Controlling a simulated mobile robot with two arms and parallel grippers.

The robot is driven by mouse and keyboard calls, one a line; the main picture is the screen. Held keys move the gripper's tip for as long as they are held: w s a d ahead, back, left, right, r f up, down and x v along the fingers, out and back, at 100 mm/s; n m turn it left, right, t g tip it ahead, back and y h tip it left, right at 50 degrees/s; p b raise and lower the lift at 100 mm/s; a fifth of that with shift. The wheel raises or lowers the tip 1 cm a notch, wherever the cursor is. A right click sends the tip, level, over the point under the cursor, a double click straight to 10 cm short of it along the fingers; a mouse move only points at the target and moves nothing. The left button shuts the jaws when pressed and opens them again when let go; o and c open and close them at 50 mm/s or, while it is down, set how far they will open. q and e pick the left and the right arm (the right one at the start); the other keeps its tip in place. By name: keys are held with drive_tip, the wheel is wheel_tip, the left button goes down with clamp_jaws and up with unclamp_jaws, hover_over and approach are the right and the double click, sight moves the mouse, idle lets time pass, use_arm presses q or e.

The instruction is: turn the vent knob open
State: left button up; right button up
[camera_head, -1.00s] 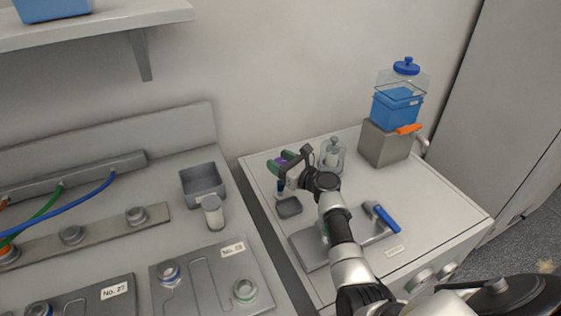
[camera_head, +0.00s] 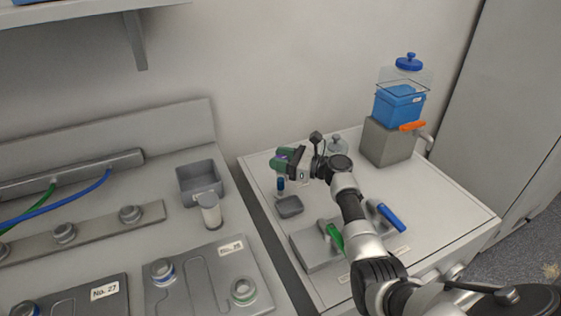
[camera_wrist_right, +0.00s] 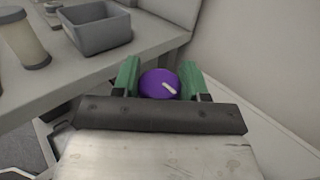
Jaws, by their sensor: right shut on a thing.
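The vent knob is a round purple knob (camera_wrist_right: 158,84) with a white pointer mark, seen in the right wrist view. The pointer slants from the knob's middle down to the right. My right gripper (camera_wrist_right: 160,82) has its green fingers on either side of the knob and is shut on it. In the head view the right gripper (camera_head: 284,158) is above the back left of the white cabinet, and only a bit of purple shows between its fingers. What the knob is mounted on is hidden. My left gripper is not in view.
A blue-capped vial (camera_head: 280,186) and a small grey dish (camera_head: 289,207) are just below the gripper. A glass jar (camera_head: 337,145) is close behind my wrist. A blue handle (camera_head: 391,218) and a green handle (camera_head: 335,237) are near my forearm. A blue container (camera_head: 398,105) stands at the back right.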

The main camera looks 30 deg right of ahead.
drive_tip(key=o, duration=0.9)
drive_tip(key=shift+o, duration=0.2)
drive_tip(key=b+v, duration=0.1)
drive_tip(key=v, duration=0.9)
drive_tip(key=shift+s+d, duration=0.25)
drive_tip(key=shift+s, duration=0.1)
drive_tip(key=shift+r, duration=0.1)
